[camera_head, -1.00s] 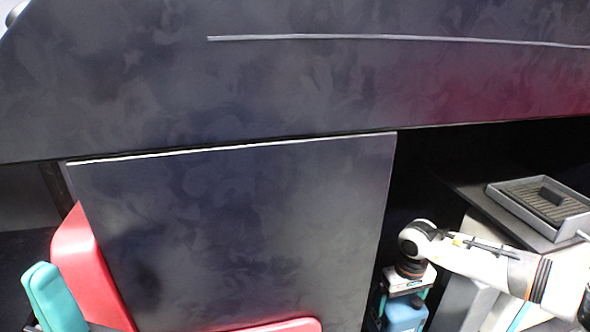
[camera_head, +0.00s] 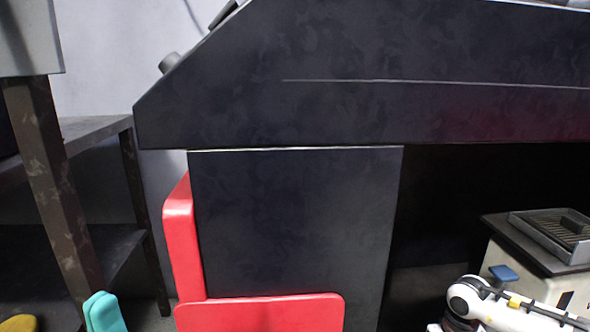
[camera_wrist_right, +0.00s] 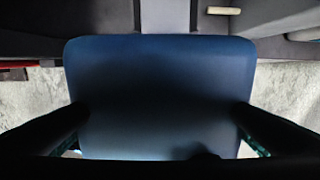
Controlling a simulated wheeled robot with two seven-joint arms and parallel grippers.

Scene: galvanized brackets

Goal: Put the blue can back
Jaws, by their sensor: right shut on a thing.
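The blue can (camera_wrist_right: 160,90) fills the middle of the right wrist view, seen very close. My right gripper (camera_wrist_right: 160,115) is shut on it, with one dark finger along each side. In the head view the can and the right gripper are below the picture; only part of my white right arm (camera_head: 510,308) shows at the lower right. The place where the can belongs cannot be identified here.
A large dark machine (camera_head: 300,215) with an overhanging top fills the middle. A red bracket-like panel (camera_head: 262,314) wraps its lower left. A grey tray (camera_head: 555,232) sits on a pale cabinet at right, with a small blue item (camera_head: 503,274) near it. A dark shelf (camera_head: 95,128) stands at left.

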